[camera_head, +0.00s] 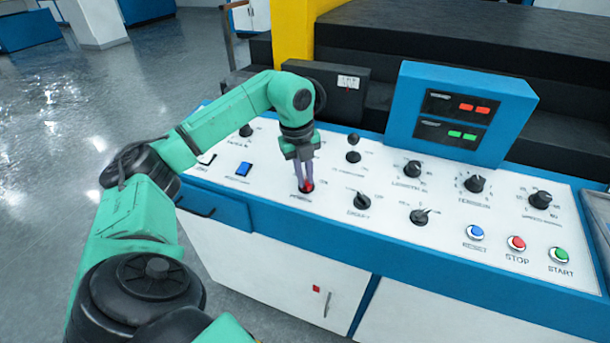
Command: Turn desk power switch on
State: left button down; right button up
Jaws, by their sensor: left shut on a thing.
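The desk power switch (307,187) is a small red and black control on the white top of the blue-edged control desk (285,215), near its front edge. My left gripper (304,183) points straight down over it, its two fingers shut on the red part. The fingers partly hide the switch, so I cannot tell which way it is turned. The label below it is too small to read. My right gripper is not in view.
A display box (455,110) stands at the back right. Blue, red (516,243) and green buttons lie at the front right. The floor to the left is open.

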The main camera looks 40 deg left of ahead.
pick_arm(q)
jog(key=shift+r, duration=0.1)
jog(key=shift+m+p, duration=0.6)
jog(key=shift+m, duration=0.2)
jog(key=m+p, duration=0.1)
jog(key=m, duration=0.1)
jog(key=shift+r+m, duration=0.1)
jog(key=shift+m, duration=0.2)
jog(key=m+p, duration=0.1)
jog(key=m, duration=0.1)
jog(key=shift+m+g+y, duration=0.3)
jog(key=m+p, duration=0.1)
jog(key=m, duration=0.1)
jog(key=shift+w+d+m, duration=0.1)
jog(key=shift+m, duration=0.3)
jog(key=m, duration=0.3)
jog(key=shift+y, duration=0.3)
jog(key=shift+d+m+y, duration=0.1)
jog(key=shift+m+y, duration=0.2)
jog(key=shift+m, duration=2.2)
